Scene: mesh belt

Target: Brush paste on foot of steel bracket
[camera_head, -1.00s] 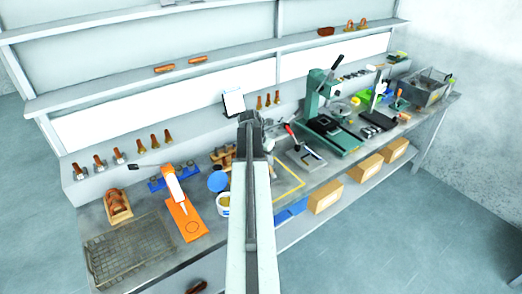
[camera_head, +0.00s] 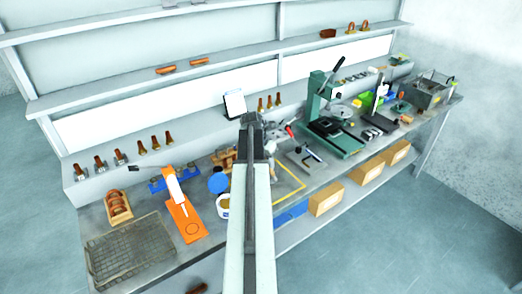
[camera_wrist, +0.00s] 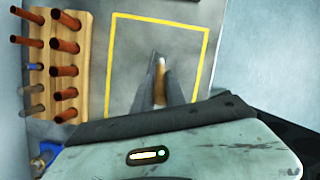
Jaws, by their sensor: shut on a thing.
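My gripper (camera_wrist: 160,88) is shut on a slim tan piece with a pale end (camera_wrist: 161,68), which looks like the brush; the fingers hide much of it. It is above a grey surface inside a yellow square outline (camera_wrist: 118,60). In the head view my gripper (camera_head: 251,122) covers part of the bench, and the held piece cannot be made out. An open white tub (camera_head: 223,210) of yellowish paste stands left of my arm, its blue lid (camera_head: 218,183) beside it. I cannot tell which piece is the steel bracket; several small metal-footed pieces (camera_head: 101,164) stand on the back ledge.
A wooden rack (camera_wrist: 40,75) with several brown rods is left of my gripper. Left on the bench are a wire basket (camera_head: 130,255), an orange plate (camera_head: 186,222) and a white tube (camera_head: 172,184). A green press (camera_head: 313,100) stands to the right.

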